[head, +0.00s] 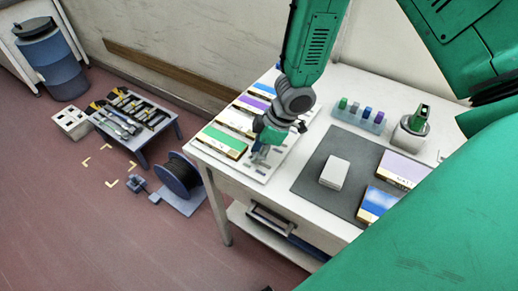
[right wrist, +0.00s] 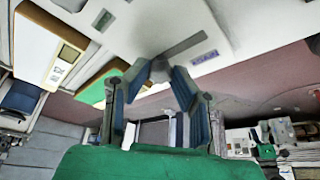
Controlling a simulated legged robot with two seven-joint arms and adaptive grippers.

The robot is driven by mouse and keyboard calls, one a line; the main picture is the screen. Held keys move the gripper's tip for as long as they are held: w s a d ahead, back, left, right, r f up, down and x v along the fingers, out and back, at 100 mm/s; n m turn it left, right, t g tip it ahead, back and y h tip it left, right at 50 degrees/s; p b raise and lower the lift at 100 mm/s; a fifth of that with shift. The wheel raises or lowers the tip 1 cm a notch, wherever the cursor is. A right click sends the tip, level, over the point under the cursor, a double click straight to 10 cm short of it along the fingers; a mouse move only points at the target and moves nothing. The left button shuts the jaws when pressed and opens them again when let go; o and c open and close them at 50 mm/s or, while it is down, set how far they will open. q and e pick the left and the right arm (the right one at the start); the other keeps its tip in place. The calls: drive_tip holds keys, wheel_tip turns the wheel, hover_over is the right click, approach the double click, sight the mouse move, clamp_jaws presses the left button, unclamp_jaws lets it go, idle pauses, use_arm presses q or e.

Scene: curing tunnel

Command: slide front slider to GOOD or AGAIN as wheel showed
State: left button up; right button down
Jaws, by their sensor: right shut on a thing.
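My right gripper (head: 262,154) is low over the front part of a white board (head: 283,157) on the table. In the right wrist view its blue-padded fingers (right wrist: 158,82) are shut around a small grey knob (right wrist: 160,70), which appears to be the front slider. A straight grey slot (right wrist: 185,46) runs away from the knob across the white surface. A purple label (right wrist: 205,57) sits beside the slot, too small to read. The gripper hides most of the slider in the head view. I cannot make out the wheel. My left gripper is not in view.
Boxes with green (head: 222,139) and purple (head: 254,103) faces lie beside the gripper. A grey mat (head: 312,164) holds a white block (head: 335,172) and two boxes. A bottle rack (head: 360,119) and a grey pot (head: 411,133) stand behind. An open drawer (head: 272,221) is below the table's edge.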

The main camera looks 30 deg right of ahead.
drive_tip(key=shift+w+a+r+p, duration=0.15)
drive_tip(key=shift+w+p, duration=0.15)
drive_tip(key=shift+w, duration=0.5)
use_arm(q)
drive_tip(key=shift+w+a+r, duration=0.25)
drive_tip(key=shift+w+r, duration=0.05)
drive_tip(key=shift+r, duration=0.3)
use_arm(e)
drive_tip(key=shift+a, duration=0.15)
drive_tip(key=c, duration=1.7)
unclamp_jaws()
drive_tip(key=o, duration=0.3)
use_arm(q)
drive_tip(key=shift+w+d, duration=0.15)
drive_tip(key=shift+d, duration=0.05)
use_arm(e)
drive_tip(key=shift+o, duration=0.2)
drive_tip(key=shift+f, duration=0.2)
